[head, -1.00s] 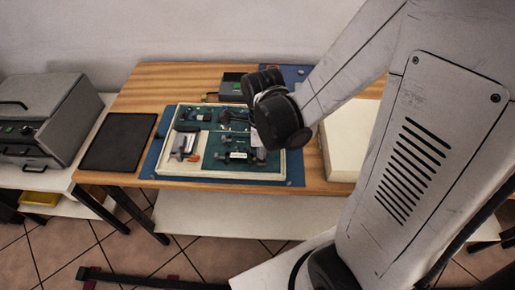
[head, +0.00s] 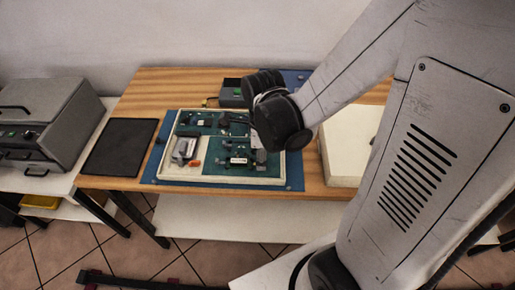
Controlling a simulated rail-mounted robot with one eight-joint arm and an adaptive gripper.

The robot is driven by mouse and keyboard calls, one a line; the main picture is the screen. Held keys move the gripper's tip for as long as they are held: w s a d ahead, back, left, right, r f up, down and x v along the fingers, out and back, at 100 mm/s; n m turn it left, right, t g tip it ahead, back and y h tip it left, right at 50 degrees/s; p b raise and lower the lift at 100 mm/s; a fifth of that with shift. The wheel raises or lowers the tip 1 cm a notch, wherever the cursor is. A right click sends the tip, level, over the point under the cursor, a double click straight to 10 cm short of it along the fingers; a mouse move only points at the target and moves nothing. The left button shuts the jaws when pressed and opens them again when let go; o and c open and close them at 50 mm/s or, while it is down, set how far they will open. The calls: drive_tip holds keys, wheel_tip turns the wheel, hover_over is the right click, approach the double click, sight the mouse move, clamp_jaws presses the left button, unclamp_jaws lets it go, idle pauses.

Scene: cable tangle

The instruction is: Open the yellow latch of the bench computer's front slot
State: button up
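An open cream case (head: 222,181) with green circuit boards inside lies on a blue mat; I take it to be the bench computer. Its front slot and yellow latch are too small to make out from here. A grey part (head: 184,149) and a small orange part (head: 195,162) sit in its left half. My dark wrist hangs over the case's right rear corner and covers part of it. My gripper's fingers cannot be made out; the wrist hides that spot.
A black tray (head: 120,147) lies left of the mat (head: 295,171). A grey box with handles (head: 50,115) stands on the left side table. A cream block (head: 345,145) is on the right. A dark box (head: 230,97) stands behind the case.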

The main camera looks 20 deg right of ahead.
drive_tip(key=shift+r+p, duration=1.45)
drive_tip(key=shift+r, duration=0.8)
drive_tip(key=shift+r+n, duration=0.3)
drive_tip(key=shift+n, duration=0.1)
drive_tip(key=s+r+n+t, duration=0.1)
drive_tip(key=r+n+t, duration=0.2)
drive_tip(key=r+n, duration=0.5)
drive_tip(key=s+a+r+n+t, duration=0.1)
drive_tip(key=r+n+t, duration=0.3)
drive_tip(key=r+n, duration=0.5)
drive_tip(key=s+n, duration=0.1)
drive_tip(key=n, duration=0.4)
drive_tip(key=shift+s+r+n, duration=0.15)
drive_tip(key=shift+s+n, duration=0.05)
drive_tip(key=shift+n, duration=0.2)
